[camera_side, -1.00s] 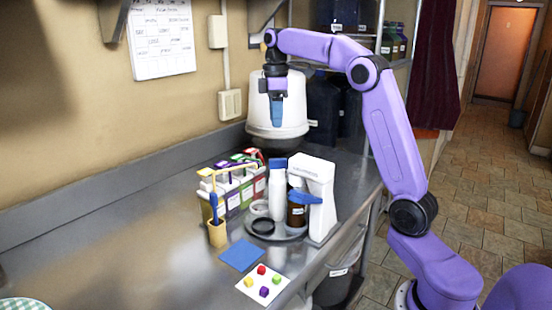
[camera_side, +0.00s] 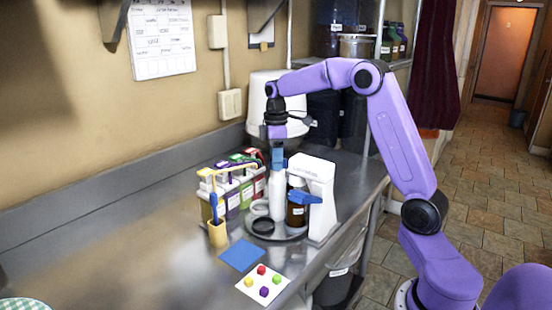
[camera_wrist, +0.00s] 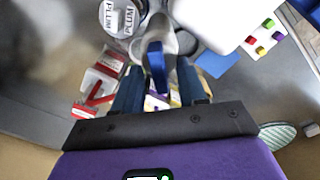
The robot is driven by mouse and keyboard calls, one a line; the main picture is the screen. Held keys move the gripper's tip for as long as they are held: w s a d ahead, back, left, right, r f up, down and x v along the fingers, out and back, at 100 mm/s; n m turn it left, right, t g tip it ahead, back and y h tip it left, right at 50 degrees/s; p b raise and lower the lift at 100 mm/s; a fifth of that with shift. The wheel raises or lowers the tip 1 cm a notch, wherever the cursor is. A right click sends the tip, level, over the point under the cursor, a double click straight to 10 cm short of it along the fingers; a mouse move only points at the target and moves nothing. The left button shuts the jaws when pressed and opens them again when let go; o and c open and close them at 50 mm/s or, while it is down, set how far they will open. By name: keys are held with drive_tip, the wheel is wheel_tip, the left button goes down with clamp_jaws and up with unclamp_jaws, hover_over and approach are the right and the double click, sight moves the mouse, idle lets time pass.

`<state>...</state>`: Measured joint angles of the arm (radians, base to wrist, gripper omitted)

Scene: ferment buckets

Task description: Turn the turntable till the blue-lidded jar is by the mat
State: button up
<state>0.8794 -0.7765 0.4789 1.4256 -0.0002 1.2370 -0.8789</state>
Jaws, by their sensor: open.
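The turntable (camera_side: 292,235) is a grey disc on the steel counter. It bears a tall white jar with a blue lid (camera_side: 276,197), a brown bottle (camera_side: 297,213), a black ring (camera_side: 263,226) and a pale ring (camera_side: 260,208). The blue mat (camera_side: 240,255) lies flat in front of the turntable and also shows in the wrist view (camera_wrist: 216,63). My gripper (camera_side: 277,160) is open, right above or at the blue lid, which its fingers partly hide. In the wrist view a blue piece shows between my open fingers (camera_wrist: 157,80); I cannot tell contact.
A white dispenser with a blue lever (camera_side: 320,190) stands at the turntable's right. Several cartons (camera_side: 233,190) and a yellow stand (camera_side: 217,233) are at its left. A card with coloured cubes (camera_side: 263,284) lies in front. A white bucket (camera_side: 258,95) stands behind.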

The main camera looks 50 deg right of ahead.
clamp_jaws()
drive_tip(key=shift+m, duration=0.3)
drive_tip(key=shift+w+m, duration=0.1)
drive_tip(key=shift+m, duration=2)
drive_tip(key=shift+d+r+m, duration=0.1)
drive_tip(key=shift+d+m, duration=0.1)
drive_tip(key=shift+m, duration=1.9)
drive_tip(key=shift+d+m, duration=0.1)
drive_tip(key=shift+m, duration=3.7)
drive_tip(key=shift+d+m, duration=0.1)
drive_tip(key=shift+m, duration=0.5)
